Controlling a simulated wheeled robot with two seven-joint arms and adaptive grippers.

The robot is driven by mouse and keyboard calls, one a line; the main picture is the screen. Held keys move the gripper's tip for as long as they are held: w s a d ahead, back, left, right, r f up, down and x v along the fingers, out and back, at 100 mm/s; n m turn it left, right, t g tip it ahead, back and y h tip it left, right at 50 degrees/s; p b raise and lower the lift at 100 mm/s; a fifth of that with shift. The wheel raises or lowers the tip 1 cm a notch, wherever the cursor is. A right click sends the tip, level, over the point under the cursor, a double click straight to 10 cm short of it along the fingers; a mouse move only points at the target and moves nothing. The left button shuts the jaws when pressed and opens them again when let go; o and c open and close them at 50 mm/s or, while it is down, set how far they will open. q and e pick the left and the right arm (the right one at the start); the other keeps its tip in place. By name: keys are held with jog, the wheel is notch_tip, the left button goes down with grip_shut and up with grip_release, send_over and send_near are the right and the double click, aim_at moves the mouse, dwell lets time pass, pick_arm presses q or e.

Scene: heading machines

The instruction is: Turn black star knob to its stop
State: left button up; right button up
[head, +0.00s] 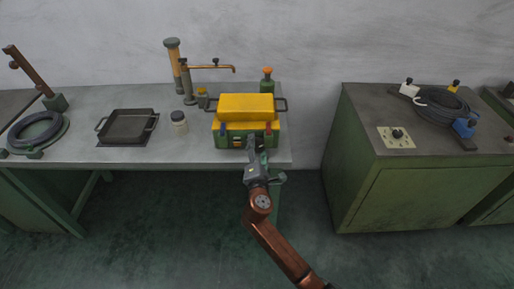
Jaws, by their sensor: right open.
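A small black knob (397,133) sits on a pale square plate with dark marks (391,144), on top of the green cabinet at the right. It is too small here to make out its star shape or how far it is turned. My right gripper (257,147) is open at the front of a yellow and green box (246,104), well to the left of the knob. Its fingers overlap the box front, and I cannot tell whether they touch it. My left gripper is not in view.
The green cabinet (375,195) also carries a coiled black hose (440,106) and a blue part (465,125). A floor gap separates it from the grey bench (213,156). On the bench are a dark tray (128,125), a jar (179,121) and a green bottle (267,84).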

jog(key=shift+f, duration=0.3)
jog(key=s, duration=0.8)
jog(key=shift+r, duration=0.25)
jog(key=shift+f, duration=0.1)
